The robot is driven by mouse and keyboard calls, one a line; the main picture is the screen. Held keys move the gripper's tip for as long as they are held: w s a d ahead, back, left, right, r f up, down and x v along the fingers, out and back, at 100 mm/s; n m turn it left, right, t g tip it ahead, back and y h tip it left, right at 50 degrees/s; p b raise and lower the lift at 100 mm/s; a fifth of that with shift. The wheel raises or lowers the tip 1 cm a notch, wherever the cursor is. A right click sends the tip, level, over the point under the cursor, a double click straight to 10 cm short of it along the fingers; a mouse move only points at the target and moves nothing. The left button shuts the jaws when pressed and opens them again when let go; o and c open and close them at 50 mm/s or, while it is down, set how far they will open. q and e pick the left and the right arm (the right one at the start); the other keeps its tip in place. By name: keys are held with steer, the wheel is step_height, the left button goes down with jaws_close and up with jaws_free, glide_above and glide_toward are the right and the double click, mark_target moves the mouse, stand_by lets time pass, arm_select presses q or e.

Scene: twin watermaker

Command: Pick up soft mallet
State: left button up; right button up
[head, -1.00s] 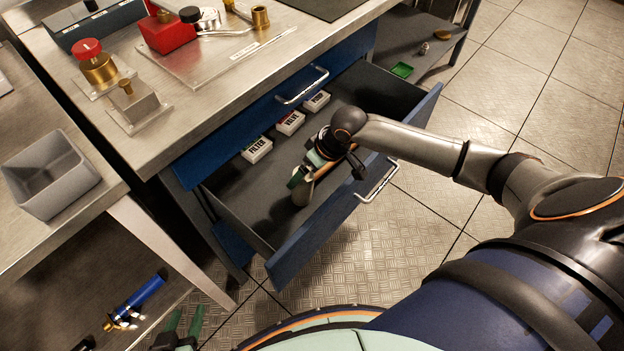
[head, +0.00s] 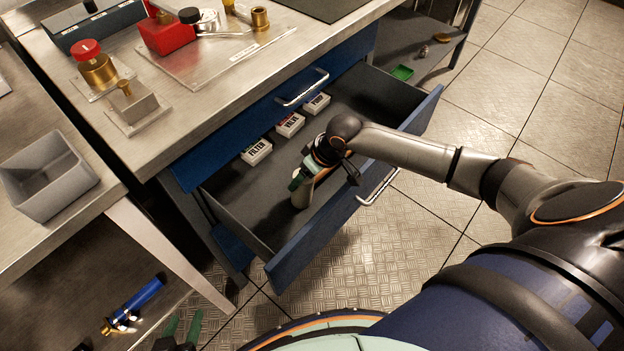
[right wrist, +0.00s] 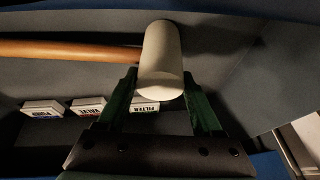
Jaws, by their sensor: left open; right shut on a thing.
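The soft mallet has a pale cylindrical head (right wrist: 162,62) and a wooden handle (right wrist: 70,50) running left in the right wrist view. In the head view its pale head (head: 302,196) shows low inside the open drawer, partly covered by my right gripper (head: 298,184). My right gripper (right wrist: 160,100) is shut on the mallet head, one green finger on each side. I cannot tell whether the mallet touches the drawer floor. My left gripper (head: 182,328) is open and empty at the bottom edge of the head view, partly cut off.
The blue drawer (head: 320,238) is pulled out, its walls close around my right gripper. White boxes marked FILTER (head: 256,151), VALVE (head: 290,124) and another (head: 317,103) stand along its back. A grey bin (head: 48,176) sits on the left bench.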

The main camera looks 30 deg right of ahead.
jaws_close()
steer(key=shift+w+r, duration=0.15)
steer(key=shift+r, duration=0.3)
step_height(320, 180, up, 8)
steer(key=p, duration=0.2)
steer(key=shift+r+p, duration=0.15)
steer(key=shift+p, duration=0.15)
steer(key=shift+r, duration=0.55)
